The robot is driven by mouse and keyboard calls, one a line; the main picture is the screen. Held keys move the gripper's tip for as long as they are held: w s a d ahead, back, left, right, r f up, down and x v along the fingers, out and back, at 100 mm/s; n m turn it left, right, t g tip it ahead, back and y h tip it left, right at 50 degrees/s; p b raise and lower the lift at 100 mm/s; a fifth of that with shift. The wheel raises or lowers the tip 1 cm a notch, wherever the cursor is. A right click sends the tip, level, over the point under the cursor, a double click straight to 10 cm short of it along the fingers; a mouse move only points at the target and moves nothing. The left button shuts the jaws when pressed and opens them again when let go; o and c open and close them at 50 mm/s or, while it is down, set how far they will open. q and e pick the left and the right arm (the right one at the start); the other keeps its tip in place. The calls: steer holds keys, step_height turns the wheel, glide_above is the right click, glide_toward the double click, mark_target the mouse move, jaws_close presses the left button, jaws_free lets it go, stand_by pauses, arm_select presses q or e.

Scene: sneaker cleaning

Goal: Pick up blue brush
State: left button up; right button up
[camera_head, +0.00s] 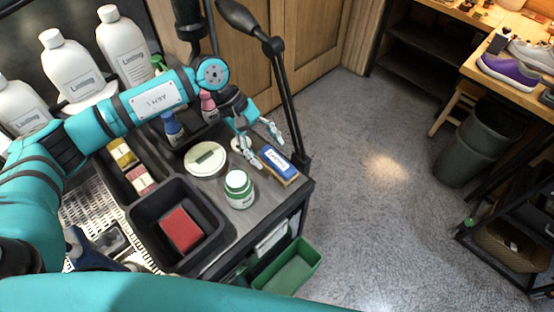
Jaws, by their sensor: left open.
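A blue brush (280,161) with a pale label and a tan underside lies on the dark cart top near its right edge. My left gripper (267,151) hangs just behind and to the left of the brush, fingers pointing down and toward the viewer. My right gripper is out of view.
White bottles (70,68) stand at the back left. A black lamp arm (285,90) rises behind the brush.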

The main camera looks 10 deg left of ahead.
mark_target(274, 160)
arm_select(q)
steer(key=shift+d+f, duration=0.15)
steer(key=shift+s+d+f+p, duration=0.15)
steer(key=shift+f+p, duration=0.05)
steer(key=shift+p, duration=0.25)
steer(key=p+x, duration=0.2)
steer(key=x, duration=0.1)
steer(key=shift+d+f, duration=0.2)
steer(key=shift+f, duration=0.05)
steer(key=shift+d+f, duration=0.2)
steer(key=shift+f, duration=0.3)
steer(key=shift+f+b, duration=0.2)
steer(key=shift+b, duration=0.2)
steer(key=c, duration=1)
